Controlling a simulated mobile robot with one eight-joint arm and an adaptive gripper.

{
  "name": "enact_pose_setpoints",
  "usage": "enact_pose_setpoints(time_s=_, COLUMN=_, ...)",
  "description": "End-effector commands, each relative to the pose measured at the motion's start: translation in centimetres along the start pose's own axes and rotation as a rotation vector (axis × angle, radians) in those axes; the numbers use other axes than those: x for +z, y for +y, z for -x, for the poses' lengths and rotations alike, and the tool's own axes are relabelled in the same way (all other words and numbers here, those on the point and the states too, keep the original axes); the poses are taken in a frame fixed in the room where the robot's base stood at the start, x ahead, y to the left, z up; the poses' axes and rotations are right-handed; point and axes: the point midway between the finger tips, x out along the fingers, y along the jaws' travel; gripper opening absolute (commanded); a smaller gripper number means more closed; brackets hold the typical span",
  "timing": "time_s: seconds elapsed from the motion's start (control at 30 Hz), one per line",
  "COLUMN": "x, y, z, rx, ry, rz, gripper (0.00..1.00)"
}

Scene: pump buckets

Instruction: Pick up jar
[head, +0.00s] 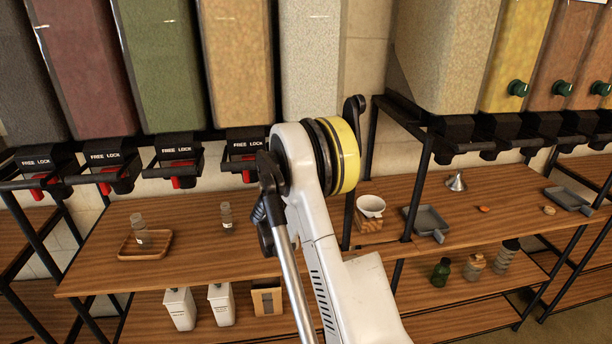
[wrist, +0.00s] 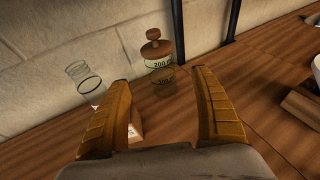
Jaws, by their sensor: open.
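A clear glass jar (wrist: 163,82) with a wooden stopper and dark volume marks stands upright on the wooden shelf in the wrist view. It is beyond and between the fingertips of my gripper (wrist: 160,84), which is open with nothing held. A second clear glass vessel (wrist: 87,80) stands left of it, partly behind the left finger. In the head view, my arm hides the gripper. One small glass jar (head: 227,217) stands on the left shelf, and another jar (head: 141,230) stands in a wooden tray (head: 122,252). I cannot tell which of these match the wrist view.
A small wooden block (wrist: 136,130) sits by the left finger. A white cup (head: 370,207) on a wooden stand is right of my arm. Dispensers with red levers (head: 181,178) hang above the shelf. Grey scoops (head: 428,222) and a metal funnel (head: 456,181) lie on the right shelf.

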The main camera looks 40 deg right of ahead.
Motion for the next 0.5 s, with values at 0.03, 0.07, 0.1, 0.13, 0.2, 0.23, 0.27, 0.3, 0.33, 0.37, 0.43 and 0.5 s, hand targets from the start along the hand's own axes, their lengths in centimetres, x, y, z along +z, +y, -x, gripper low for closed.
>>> enact_pose_setpoints(time_s=0.03, x=0.0, y=0.1, z=0.0, rx=0.001, ry=0.0, rz=0.001, gripper=0.75)
enact_pose_setpoints(time_s=0.07, x=0.0, y=0.1, z=0.0, rx=0.001, ry=0.0, rz=0.001, gripper=0.75)
enact_pose_setpoints(time_s=0.1, x=0.0, y=0.1, z=-0.2, rx=0.001, ry=0.0, rz=0.001, gripper=0.75)
enact_pose_setpoints(time_s=0.13, x=0.0, y=0.1, z=-0.5, rx=0.001, ry=0.0, rz=0.001, gripper=0.75)
enact_pose_setpoints(time_s=0.2, x=-0.1, y=0.0, z=-1.3, rx=0.0, ry=-0.001, rz=0.001, gripper=0.75)
enact_pose_setpoints(time_s=0.23, x=-0.1, y=0.0, z=-1.8, rx=0.0, ry=-0.001, rz=0.001, gripper=0.75)
enact_pose_setpoints(time_s=0.27, x=-0.1, y=0.0, z=-2.3, rx=0.0, ry=-0.001, rz=0.001, gripper=0.75)
enact_pose_setpoints(time_s=0.3, x=-0.1, y=0.0, z=-3.0, rx=0.0, ry=-0.001, rz=0.001, gripper=0.75)
enact_pose_setpoints(time_s=0.33, x=-0.1, y=0.0, z=-3.5, rx=0.0, ry=-0.001, rz=0.001, gripper=0.75)
enact_pose_setpoints(time_s=0.37, x=-0.2, y=0.0, z=-4.0, rx=0.0, ry=0.0, rz=0.001, gripper=0.75)
enact_pose_setpoints(time_s=0.43, x=-0.1, y=0.0, z=-5.1, rx=0.0, ry=-0.001, rz=0.001, gripper=0.75)
enact_pose_setpoints(time_s=0.5, x=-0.1, y=0.0, z=-5.7, rx=0.0, ry=-0.001, rz=0.002, gripper=0.75)
